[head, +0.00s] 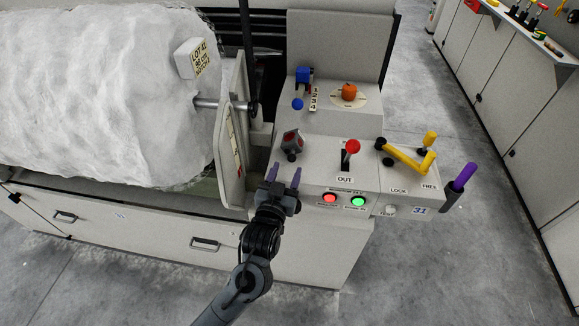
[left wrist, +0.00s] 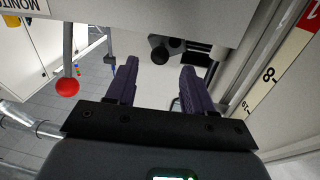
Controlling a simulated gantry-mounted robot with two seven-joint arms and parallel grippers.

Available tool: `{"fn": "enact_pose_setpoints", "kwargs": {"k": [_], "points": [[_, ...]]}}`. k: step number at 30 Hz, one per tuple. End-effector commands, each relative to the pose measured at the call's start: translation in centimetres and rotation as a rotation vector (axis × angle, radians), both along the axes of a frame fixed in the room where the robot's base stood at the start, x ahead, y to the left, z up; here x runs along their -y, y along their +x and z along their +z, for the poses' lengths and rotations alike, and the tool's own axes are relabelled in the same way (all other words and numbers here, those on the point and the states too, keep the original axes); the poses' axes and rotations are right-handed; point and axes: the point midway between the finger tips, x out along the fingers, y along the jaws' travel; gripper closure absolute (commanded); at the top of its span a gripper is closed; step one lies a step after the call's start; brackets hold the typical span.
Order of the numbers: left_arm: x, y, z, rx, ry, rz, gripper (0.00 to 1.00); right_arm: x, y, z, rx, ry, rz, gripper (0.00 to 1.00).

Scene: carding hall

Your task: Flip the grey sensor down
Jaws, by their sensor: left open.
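The grey sensor (head: 292,141) is a small grey block with red marks, on a dark mount at the left side of the console's sloped top. It looks tilted. My left gripper (head: 284,172) is open and empty, its purple fingers pointing at the sensor from just in front, with a small gap. In the left wrist view the open fingers (left wrist: 158,76) have a dark round knob (left wrist: 158,52) beyond them, near the panel edge. I cannot tell whether this knob belongs to the sensor. My right gripper is not in view.
A red-knobbed lever (head: 352,147) stands right of the sensor, with red (head: 330,198) and green (head: 358,201) buttons in front. A yellow handle (head: 407,160) and purple grip (head: 464,177) are further right. A pale upright plate (head: 231,150) and white fibre roll (head: 110,95) lie left.

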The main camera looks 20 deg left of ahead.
Motion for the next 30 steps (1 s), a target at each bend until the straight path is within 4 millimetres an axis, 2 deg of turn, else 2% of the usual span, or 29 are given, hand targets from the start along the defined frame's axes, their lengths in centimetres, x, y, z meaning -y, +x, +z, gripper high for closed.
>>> {"fn": "enact_pose_setpoints", "kwargs": {"k": [3, 9, 21, 30], "points": [[-0.2, 1.7, -0.1, 0.002, 0.000, 0.000, 0.48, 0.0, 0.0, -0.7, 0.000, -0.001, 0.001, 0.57], [-0.3, 3.3, -0.1, 0.000, -0.001, -0.001, 0.48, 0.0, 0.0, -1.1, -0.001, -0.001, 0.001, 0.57], [-0.4, 3.7, 0.0, -0.001, -0.001, -0.001, 0.49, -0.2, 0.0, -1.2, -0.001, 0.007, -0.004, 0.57], [-0.4, 3.7, 0.0, 0.000, -0.001, -0.001, 0.95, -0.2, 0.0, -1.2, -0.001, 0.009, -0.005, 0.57]]}}
